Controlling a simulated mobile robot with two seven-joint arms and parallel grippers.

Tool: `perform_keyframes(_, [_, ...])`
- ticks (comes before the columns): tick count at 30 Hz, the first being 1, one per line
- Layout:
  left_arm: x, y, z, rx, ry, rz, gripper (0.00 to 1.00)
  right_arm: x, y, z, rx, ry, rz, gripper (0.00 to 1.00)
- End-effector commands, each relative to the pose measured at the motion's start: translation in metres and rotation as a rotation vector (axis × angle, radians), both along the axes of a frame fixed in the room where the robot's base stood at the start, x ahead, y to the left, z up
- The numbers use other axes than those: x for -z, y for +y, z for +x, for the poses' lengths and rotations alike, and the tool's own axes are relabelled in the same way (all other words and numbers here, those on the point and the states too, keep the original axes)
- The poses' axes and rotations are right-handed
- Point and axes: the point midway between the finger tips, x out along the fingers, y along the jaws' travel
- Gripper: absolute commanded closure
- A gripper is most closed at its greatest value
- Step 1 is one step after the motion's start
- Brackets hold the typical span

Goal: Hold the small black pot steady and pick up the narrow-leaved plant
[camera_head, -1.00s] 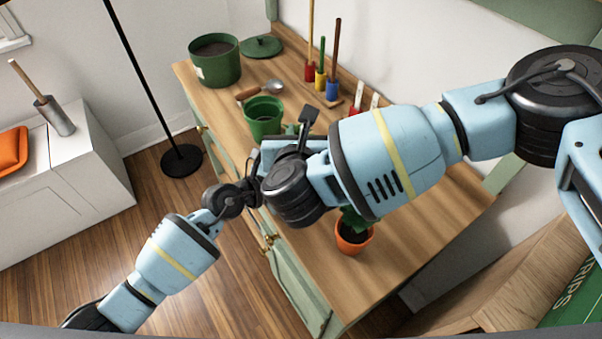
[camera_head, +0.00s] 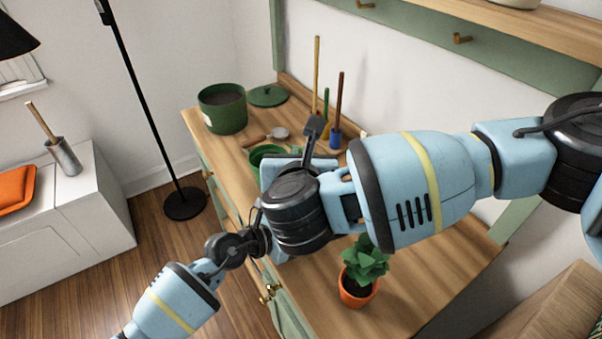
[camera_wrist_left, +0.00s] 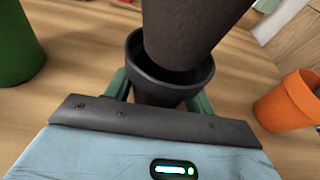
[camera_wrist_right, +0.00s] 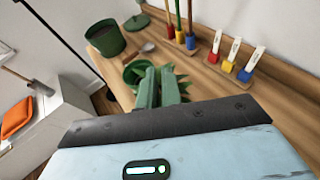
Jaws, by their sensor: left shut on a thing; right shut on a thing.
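The small black pot (camera_wrist_left: 145,90) stands upright between the green fingers of my left gripper (camera_wrist_left: 158,97), which is shut on it. A dark, tapered root ball (camera_wrist_left: 195,25) shows above the pot in the left wrist view, its lower end at the pot's opening; I cannot tell whether it is still partly inside. In the right wrist view my right gripper (camera_wrist_right: 159,86) is shut on the narrow-leaved plant, whose green leaves (camera_wrist_right: 181,84) stick out around the fingers. In the head view my right arm hides the black pot and most of the plant.
A large green pot (camera_head: 223,111) and its lid (camera_head: 268,95) stand at the bench's far end. A smaller green pot (camera_wrist_right: 131,73) is nearer. A leafy plant in an orange pot (camera_head: 359,292) stands at the near end. Tools (camera_wrist_right: 190,40) line the wall side.

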Motion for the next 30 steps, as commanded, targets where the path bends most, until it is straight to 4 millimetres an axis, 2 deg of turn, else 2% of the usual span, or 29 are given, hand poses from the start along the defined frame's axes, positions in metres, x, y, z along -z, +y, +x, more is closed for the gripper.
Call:
perform_keyframes(3, [0.0, 0.0, 0.0, 0.0, 0.0, 0.0, 0.68, -0.017, 0.0, 0.0, 0.001, -0.001, 0.002, 1.0])
perform_keyframes(6, [0.0, 0.0, 0.0, -0.001, 0.0, 0.0, 0.68, -0.025, 0.0, 0.0, 0.001, -0.001, 0.0, 1.0])
perform_keyframes(16, [0.0, 0.0, 0.0, -0.001, 0.0, 0.0, 0.68, -0.029, 0.0, 0.0, 0.002, -0.001, -0.002, 1.0])
perform_keyframes(17, [0.0, 0.0, 0.0, -0.001, 0.0, 0.0, 0.42, -0.029, 0.0, 0.0, 0.002, -0.001, -0.002, 1.0])
perform_keyframes(21, [0.0, 0.0, 0.0, -0.001, 0.0, 0.0, 0.24, -0.029, 0.0, 0.0, 0.002, -0.001, -0.002, 1.0])
perform_keyframes(22, [0.0, 0.0, 0.0, -0.001, 0.0, 0.0, 0.21, -0.029, 0.0, 0.0, 0.002, -0.001, -0.002, 1.0])
perform_keyframes(30, [0.0, 0.001, 0.0, -0.001, 0.0, 0.0, 0.21, -0.028, 0.0, 0.0, 0.001, -0.001, -0.001, 1.0])
